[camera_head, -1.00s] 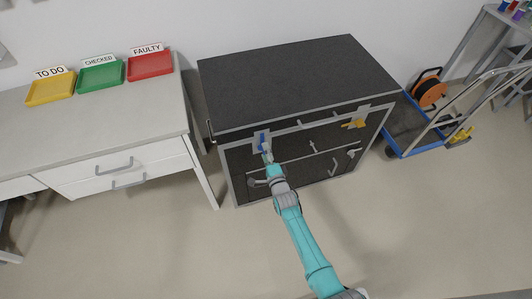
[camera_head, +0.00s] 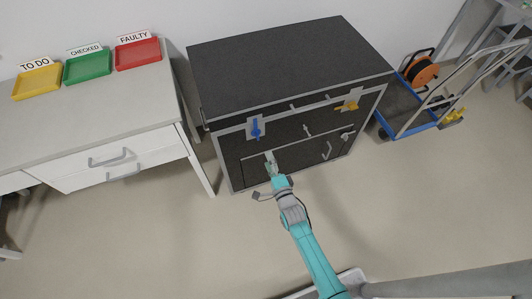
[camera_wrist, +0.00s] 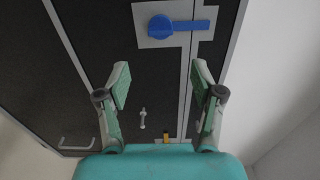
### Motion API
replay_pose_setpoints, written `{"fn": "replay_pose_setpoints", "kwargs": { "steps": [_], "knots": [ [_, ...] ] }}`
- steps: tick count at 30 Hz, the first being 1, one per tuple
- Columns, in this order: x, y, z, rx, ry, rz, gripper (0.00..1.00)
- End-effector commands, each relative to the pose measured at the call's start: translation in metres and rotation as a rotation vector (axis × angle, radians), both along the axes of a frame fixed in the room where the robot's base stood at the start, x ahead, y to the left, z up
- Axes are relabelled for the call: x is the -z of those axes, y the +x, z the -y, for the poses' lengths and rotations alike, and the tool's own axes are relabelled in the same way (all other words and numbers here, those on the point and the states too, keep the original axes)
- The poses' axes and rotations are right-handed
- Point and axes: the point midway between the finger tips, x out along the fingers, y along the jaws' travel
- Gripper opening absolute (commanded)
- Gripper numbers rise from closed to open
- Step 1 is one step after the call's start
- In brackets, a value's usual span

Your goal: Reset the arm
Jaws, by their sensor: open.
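My gripper (camera_head: 270,163) is in front of the dark cabinet's front face, below the blue handle (camera_head: 256,127). Its two fingers are spread with nothing between them; the wrist view also shows my gripper (camera_wrist: 160,75) open. The blue handle sits on a pale plate and stands roughly upright in the head view. In the wrist view the blue handle (camera_wrist: 165,27) lies beyond the fingertips, apart from them. My teal arm reaches up from the bottom of the head view.
The dark cabinet (camera_head: 290,60) also bears a yellow handle (camera_head: 347,106) at right. A white desk (camera_head: 90,125) with yellow, green and red trays stands at left. A blue trolley (camera_head: 405,115) stands at right. The floor in front is clear.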

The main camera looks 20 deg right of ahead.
Motion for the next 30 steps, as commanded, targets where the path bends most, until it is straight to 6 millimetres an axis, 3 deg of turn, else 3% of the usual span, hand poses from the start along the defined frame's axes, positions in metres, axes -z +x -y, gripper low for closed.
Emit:
{"fn": "replay_pose_setpoints", "kwargs": {
  "steps": [4,23,26,30],
  "knots": [
    [-0.001,-0.008,0.0,0.0,0.0,0.001,0.67],
    [0.0,-0.012,0.0,0.0,-0.006,-0.001,0.67],
    [0.002,-0.028,0.0,0.0,-0.044,-0.01,0.67],
    [0.003,-0.075,0.0,-0.003,-0.169,-0.033,0.67]
  ]
}}
